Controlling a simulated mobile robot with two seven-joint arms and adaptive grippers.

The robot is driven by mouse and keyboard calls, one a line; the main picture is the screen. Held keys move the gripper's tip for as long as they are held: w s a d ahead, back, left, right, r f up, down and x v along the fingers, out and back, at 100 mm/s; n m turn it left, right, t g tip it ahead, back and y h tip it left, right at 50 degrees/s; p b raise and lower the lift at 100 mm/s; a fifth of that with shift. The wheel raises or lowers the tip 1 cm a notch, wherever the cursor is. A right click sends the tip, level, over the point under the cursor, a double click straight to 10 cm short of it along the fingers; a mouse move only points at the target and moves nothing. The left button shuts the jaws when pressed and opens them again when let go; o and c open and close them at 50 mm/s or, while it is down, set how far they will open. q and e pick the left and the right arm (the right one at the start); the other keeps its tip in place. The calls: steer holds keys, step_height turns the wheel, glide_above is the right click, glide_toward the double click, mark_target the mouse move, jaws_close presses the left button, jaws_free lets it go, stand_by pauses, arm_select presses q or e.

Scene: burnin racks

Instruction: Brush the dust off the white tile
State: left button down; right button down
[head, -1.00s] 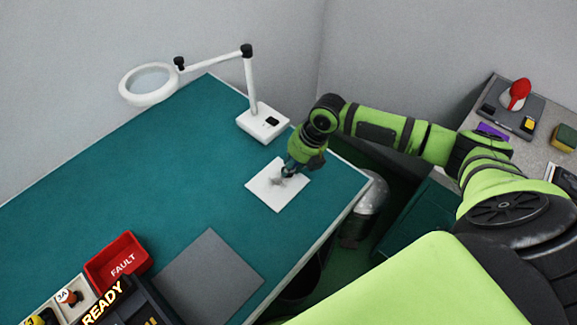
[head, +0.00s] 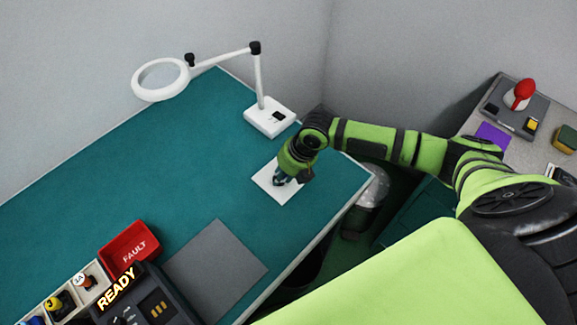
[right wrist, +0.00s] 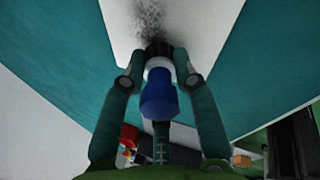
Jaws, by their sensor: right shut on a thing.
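The white tile (head: 264,184) lies flat on the green bench mat, near its right end. In the right wrist view the tile (right wrist: 195,25) carries a dark grey smudge of dust (right wrist: 150,15) at the top. My right gripper (head: 281,180) is low over the tile and hides part of it in the head view. In the right wrist view its fingers (right wrist: 158,66) are shut on a brush with a blue handle (right wrist: 158,100), a white collar and dark bristles. The bristles point at the dust's edge; I cannot tell whether they touch. My left gripper is not in view.
A white magnifier lamp (head: 270,117) stands behind the tile. A grey mat (head: 215,265), a red FAULT bin (head: 130,247) and a dark READY device (head: 150,300) are toward the front. A side table at right holds several items. Bare green surface lies left of the tile.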

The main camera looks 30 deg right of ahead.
steer(key=shift+s+a, duration=0.35)
steer(key=shift+a, duration=0.55)
steer(key=shift+r+p, duration=0.1)
steer(key=shift+p, duration=0.4)
steer(key=shift+w+d+b, duration=0.15)
steer(key=shift+w+d, duration=0.1)
steer(key=shift+d, duration=0.4)
steer(key=shift+w+d+b, duration=0.1)
steer(key=shift+w+d, duration=0.15)
steer(key=shift+d, duration=0.35)
steer(key=shift+w+d+b, duration=0.15)
steer(key=shift+w+d, duration=0.1)
steer(key=shift+d, duration=0.4)
steer(key=shift+w+d+b, duration=0.3)
steer(key=shift+d, duration=0.6)
steer(key=shift+w+d+b, duration=0.3)
steer(key=shift+d, duration=0.6)
step_height(320, 180, up, 6)
steer(key=p, duration=0.5)
